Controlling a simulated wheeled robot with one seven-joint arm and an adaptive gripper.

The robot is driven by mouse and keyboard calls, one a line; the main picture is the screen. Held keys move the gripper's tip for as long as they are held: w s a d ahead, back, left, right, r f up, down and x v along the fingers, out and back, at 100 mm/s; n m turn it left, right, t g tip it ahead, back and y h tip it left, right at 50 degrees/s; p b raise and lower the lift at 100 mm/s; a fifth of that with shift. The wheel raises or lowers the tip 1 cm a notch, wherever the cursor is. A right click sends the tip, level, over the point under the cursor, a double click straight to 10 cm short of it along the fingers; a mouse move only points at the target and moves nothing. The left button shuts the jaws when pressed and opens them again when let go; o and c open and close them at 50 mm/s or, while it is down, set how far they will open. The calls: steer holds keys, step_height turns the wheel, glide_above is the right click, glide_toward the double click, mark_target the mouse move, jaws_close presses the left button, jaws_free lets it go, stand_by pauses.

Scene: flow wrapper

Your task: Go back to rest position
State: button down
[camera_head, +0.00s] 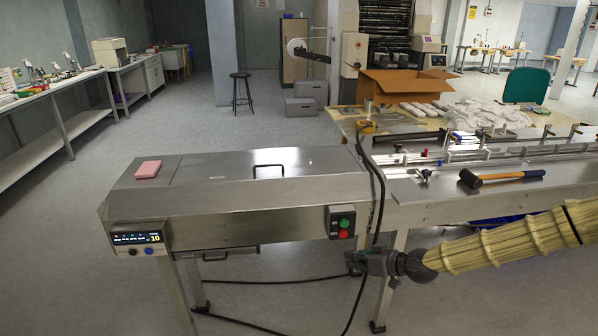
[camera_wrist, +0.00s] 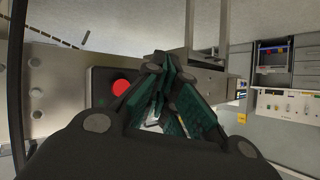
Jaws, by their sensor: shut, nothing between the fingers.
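My gripper (camera_head: 358,262) is at the end of my arm, which comes in from the right in the head view in a yellowish sleeve. It hangs in front of the flow wrapper (camera_head: 240,205), just below and right of the button box (camera_head: 341,222) with its green and red buttons. In the wrist view my gripper's fingers (camera_wrist: 172,85) are together and hold nothing. The red button (camera_wrist: 121,88) shows just left of the fingers there. I cannot tell the exact gap between fingers and box.
A black cable (camera_head: 378,190) hangs down the machine beside my gripper. A mallet (camera_head: 500,177) lies on the right-hand metal deck. A pink block (camera_head: 148,169) lies on the machine's left top. An open cardboard box (camera_head: 405,86) stands behind. The floor (camera_head: 60,250) at left is clear.

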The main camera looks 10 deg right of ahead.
steer(key=s+a+f+m+g+h+p, duration=0.1)
steer(key=s+a+f+m+g, duration=0.15)
steer(key=s+a+f, duration=0.5)
steer(key=s+a+f+m+g+h+p, duration=0.1)
steer(key=s+a+f+g+p, duration=0.15)
steer(key=s+f, duration=0.9)
steer(key=s+d+m+g+h+p, duration=0.1)
steer(key=s+d+g+h, duration=0.1)
steer(key=s, duration=1.1)
steer(key=s+d+m+g+h, duration=0.1)
steer(key=s+d, duration=0.5)
steer(key=s, duration=0.7)
steer(key=g+h, duration=0.1)
steer(key=h, duration=0.1)
steer(key=shift+s+d+r+h+p, duration=0.2)
steer(key=shift+s+h+p, duration=0.15)
steer(key=shift+s+h, duration=0.05)
